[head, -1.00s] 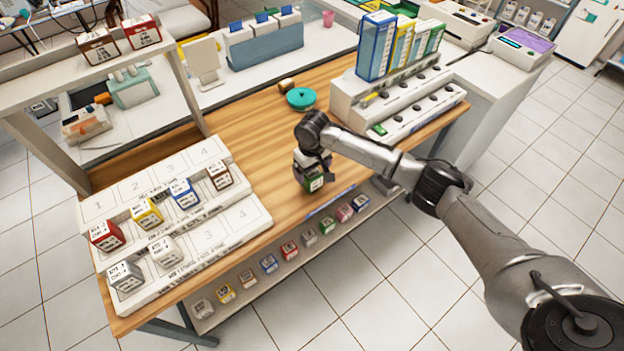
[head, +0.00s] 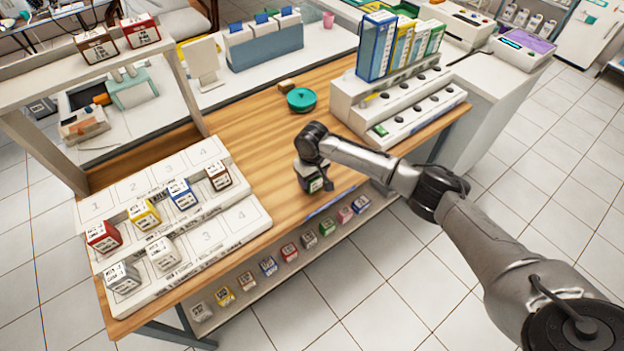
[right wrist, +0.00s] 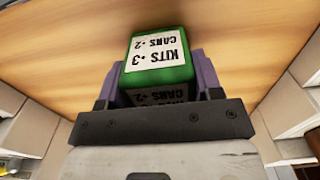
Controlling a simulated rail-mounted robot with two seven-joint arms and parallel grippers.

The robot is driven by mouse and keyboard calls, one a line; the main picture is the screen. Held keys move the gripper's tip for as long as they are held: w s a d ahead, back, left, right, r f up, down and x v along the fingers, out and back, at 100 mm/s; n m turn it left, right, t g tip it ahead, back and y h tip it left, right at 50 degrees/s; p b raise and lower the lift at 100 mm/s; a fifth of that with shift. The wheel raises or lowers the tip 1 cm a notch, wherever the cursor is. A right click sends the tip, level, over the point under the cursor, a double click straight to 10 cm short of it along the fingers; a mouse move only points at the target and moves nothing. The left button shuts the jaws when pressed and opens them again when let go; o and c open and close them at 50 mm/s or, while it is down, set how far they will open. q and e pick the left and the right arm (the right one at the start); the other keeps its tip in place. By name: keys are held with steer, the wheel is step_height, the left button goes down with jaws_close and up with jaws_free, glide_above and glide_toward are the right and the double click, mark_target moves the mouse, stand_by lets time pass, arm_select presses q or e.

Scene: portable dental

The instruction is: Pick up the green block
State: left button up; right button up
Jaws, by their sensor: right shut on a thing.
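The green block (right wrist: 160,75) has a white label reading KITS and CANS and sits between the fingers of my right gripper (right wrist: 158,90) in the right wrist view. That gripper is shut on it. In the head view the right gripper (head: 313,180) is over the wooden table near its front edge, and the green block (head: 315,185) shows in part below my wrist. I cannot tell whether the block touches the table. My left gripper is not in view.
A white numbered rack (head: 205,232) with several coloured blocks stands at the left of the wooden table (head: 255,130). A teal round object (head: 301,98) lies toward the back. A stepped white rack (head: 400,105) stands at the right. A lower shelf (head: 262,290) holds several small blocks.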

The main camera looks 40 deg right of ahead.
steer(key=shift+c, duration=0.8)
steer(key=shift+r, duration=0.15)
